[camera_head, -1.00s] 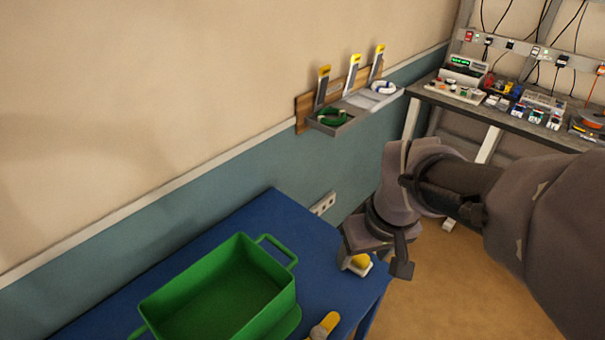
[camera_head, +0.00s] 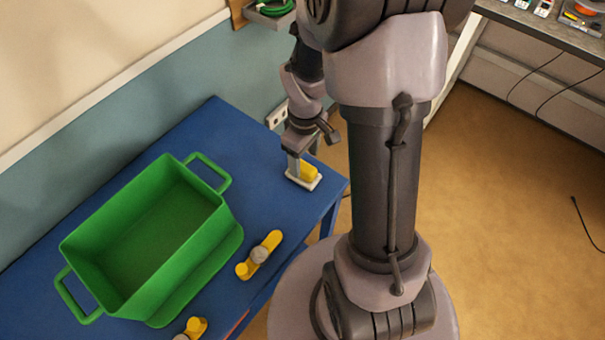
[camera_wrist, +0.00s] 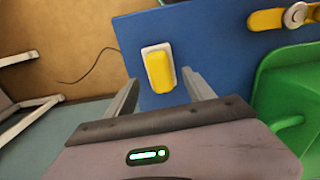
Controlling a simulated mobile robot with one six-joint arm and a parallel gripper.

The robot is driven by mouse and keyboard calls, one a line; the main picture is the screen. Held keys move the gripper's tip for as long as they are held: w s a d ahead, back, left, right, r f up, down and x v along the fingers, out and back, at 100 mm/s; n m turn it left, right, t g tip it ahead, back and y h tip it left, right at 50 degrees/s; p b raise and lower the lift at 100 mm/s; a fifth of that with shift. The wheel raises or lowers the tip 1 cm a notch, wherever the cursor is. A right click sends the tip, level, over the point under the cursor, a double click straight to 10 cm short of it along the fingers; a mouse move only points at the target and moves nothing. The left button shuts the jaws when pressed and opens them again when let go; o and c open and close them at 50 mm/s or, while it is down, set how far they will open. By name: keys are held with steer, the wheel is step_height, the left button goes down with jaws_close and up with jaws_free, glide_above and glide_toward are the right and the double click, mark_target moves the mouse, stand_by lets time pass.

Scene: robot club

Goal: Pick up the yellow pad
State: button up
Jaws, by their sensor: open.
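The yellow pad (camera_head: 309,172) sits on a small white base (camera_head: 303,181) near the right corner of the blue table (camera_head: 262,160). My gripper (camera_head: 299,168) is just above and beside it in the head view, pointing down. In the wrist view the yellow pad (camera_wrist: 160,72) lies on its white base ahead of my gripper (camera_wrist: 165,90), between the lines of the two spread fingers. The jaws are open and empty. I cannot tell whether a finger touches the base.
A green bin (camera_head: 150,235) with two handles stands on the table to the left. A yellow piece with a grey knob (camera_head: 259,255) lies near the front edge, and a similar one (camera_head: 192,328) is partly cut off.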

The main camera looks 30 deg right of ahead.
mark_target(305, 167)
step_height(305, 167, down, 5)
steer(key=b, duration=0.2)
steer(key=shift+b, duration=0.3)
steer(key=shift+r, duration=0.25)
jaws_close()
step_height(305, 167, up, 4)
steer(key=p, duration=0.4)
steer(key=shift+r, duration=0.15)
steer(key=s+a+b, duration=0.1)
steer(key=s+a, duration=0.1)
steer(key=s+a+b, duration=0.1)
steer(key=s+a, duration=0.1)
steer(key=s, duration=0.1)
steer(key=s+a+b, duration=0.1)
steer(key=s+a, duration=0.2)
steer(key=shift+s+f, duration=0.1)
steer(key=shift+f, duration=0.15)
steer(key=b, duration=0.4)
steer(key=shift+s+a+f+b, duration=0.15)
steer(key=shift+s+a+b, duration=0.15)
steer(key=shift+s+a, duration=0.1)
steer(key=s+b, duration=0.1)
steer(key=b, duration=0.2)
steer(key=shift+a, duration=0.35)
steer(key=shift+s+a+r, duration=0.85)
steer(key=shift+s, duration=0.25)
